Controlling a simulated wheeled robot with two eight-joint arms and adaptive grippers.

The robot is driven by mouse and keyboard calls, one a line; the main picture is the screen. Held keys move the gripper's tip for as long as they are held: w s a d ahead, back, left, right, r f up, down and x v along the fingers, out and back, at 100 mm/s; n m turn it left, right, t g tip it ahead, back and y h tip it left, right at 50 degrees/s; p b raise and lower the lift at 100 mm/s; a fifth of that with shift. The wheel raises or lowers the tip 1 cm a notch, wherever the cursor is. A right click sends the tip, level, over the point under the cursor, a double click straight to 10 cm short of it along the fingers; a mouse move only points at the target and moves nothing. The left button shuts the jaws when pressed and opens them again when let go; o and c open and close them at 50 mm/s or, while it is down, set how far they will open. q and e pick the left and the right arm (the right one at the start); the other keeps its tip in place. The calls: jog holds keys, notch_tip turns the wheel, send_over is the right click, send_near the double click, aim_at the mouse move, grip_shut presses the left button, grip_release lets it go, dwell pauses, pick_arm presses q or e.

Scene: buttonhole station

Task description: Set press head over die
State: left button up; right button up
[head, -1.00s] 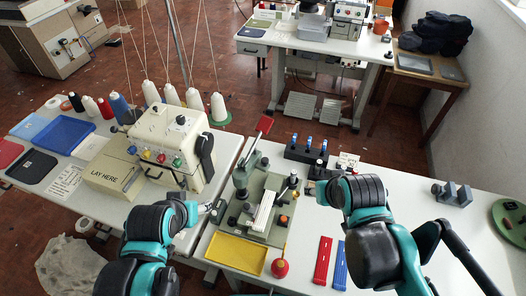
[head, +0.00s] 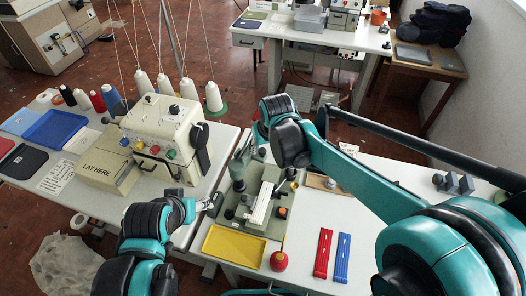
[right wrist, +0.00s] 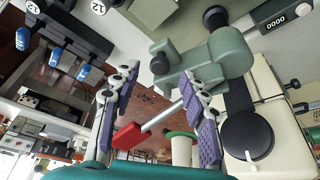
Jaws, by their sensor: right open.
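The green press (head: 232,212) stands on the front table, its upright press head (head: 240,168) at the back left of its base. A pale white bar (head: 262,203) lies along the base; I cannot clearly make out the die. In the right wrist view the green press head (right wrist: 218,58) carries a lever with a red handle (right wrist: 128,136). My right gripper (right wrist: 160,82) is open, its purple-padded fingers on either side of the lever, not closed on it.
A cream machine (head: 165,135) stands left of the press. A yellow tray (head: 234,245), a red ball-shaped thing (head: 279,261), a red strip (head: 323,253) and a blue strip (head: 343,258) lie in front. A black rack with blue-handled pieces (right wrist: 55,57) stands nearby.

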jog(key=shift+b+x, duration=0.3)
jog(key=shift+x, duration=0.95)
grip_shut()
